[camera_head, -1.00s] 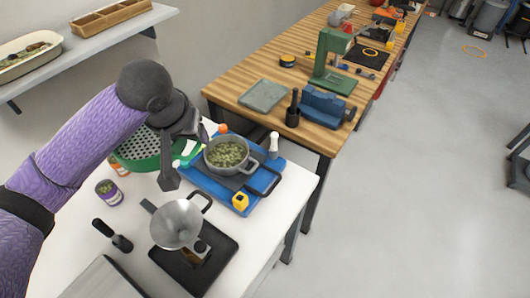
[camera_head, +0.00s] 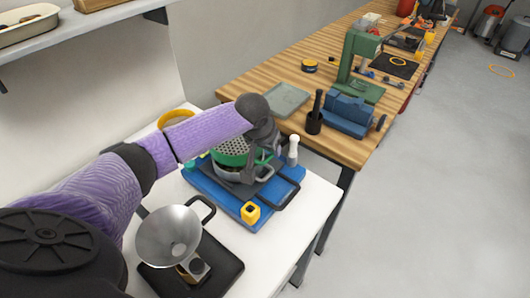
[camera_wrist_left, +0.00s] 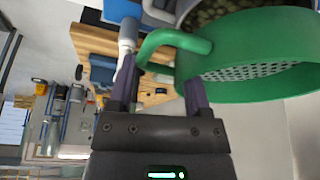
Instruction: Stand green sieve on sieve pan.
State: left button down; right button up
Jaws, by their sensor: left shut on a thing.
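The green sieve (camera_head: 229,152), with a perforated grey bottom, is over the grey sieve pan (camera_head: 232,174) on the blue tray (camera_head: 215,196). My left gripper (camera_head: 251,170) is shut on the sieve's looped green handle, at the right side of the pan. In the left wrist view the sieve (camera_wrist_left: 262,52) shows large, with the handle between the fingers (camera_wrist_left: 160,82). The pan (camera_wrist_left: 180,8) shows at the top edge there, with green pieces in it. Whether the sieve touches the pan's rim I cannot tell. My right gripper is out of view.
The wooden bench (camera_head: 290,75) with tools lies behind.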

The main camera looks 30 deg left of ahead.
pick_arm(q)
jog(key=shift+f, duration=0.7)
jog(key=shift+f, duration=0.1)
jog(key=shift+f, duration=0.35)
jog(key=shift+f, duration=0.1)
grip_release()
